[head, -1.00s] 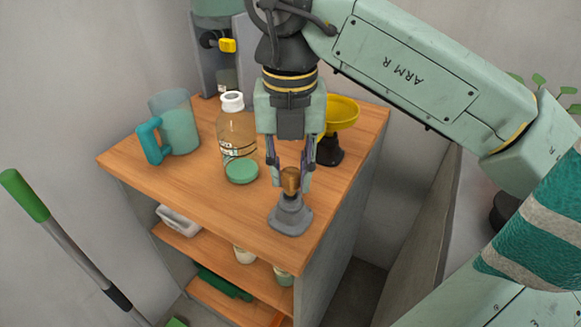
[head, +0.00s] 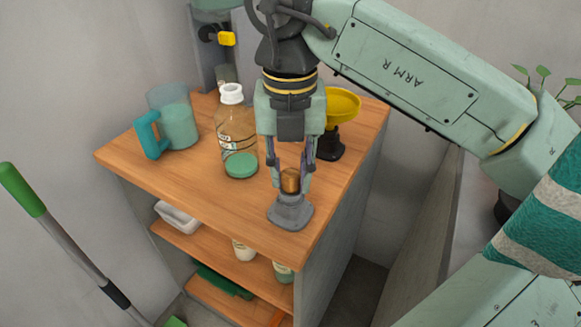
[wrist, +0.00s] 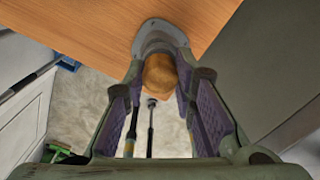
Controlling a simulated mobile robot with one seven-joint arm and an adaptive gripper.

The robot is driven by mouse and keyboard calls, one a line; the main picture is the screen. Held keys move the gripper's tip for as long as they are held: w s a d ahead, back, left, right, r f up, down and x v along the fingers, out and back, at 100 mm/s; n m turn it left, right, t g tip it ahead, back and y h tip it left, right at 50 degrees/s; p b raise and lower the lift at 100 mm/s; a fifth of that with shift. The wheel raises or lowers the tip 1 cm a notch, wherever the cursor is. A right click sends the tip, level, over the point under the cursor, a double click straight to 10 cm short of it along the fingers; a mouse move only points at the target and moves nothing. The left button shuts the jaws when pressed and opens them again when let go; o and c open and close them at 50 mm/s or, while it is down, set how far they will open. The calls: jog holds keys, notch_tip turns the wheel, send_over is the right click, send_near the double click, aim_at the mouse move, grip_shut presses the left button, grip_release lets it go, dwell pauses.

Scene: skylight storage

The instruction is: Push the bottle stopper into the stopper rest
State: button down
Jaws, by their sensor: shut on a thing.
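The bottle stopper (head: 290,180) is a brown, cork-like piece standing upright at the top of the grey stopper rest (head: 290,213). The rest sits near the front right edge of the wooden cabinet top. My gripper (head: 290,184) points straight down and is shut on the stopper, a finger on each side. In the wrist view the stopper (wrist: 160,74) lies between the purple finger pads, with the rest (wrist: 158,34) behind it. The stopper's lower end is hidden, so I cannot tell how deep it sits in the rest.
A glass bottle (head: 237,128) with an open white neck stands left of my gripper. A teal-handled jug (head: 175,122) is farther left. A yellow funnel (head: 343,104) on a black stand is behind at right. The front left of the cabinet top (head: 195,182) is clear.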

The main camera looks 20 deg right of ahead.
jog(key=shift+f, duration=0.35)
jog(key=c, duration=1.2)
grip_release()
jog(key=shift+c, duration=0.2)
jog(key=shift+r, duration=0.15)
jog(key=shift+r+p, duration=2.6)
jog(key=shift+r, duration=1.35)
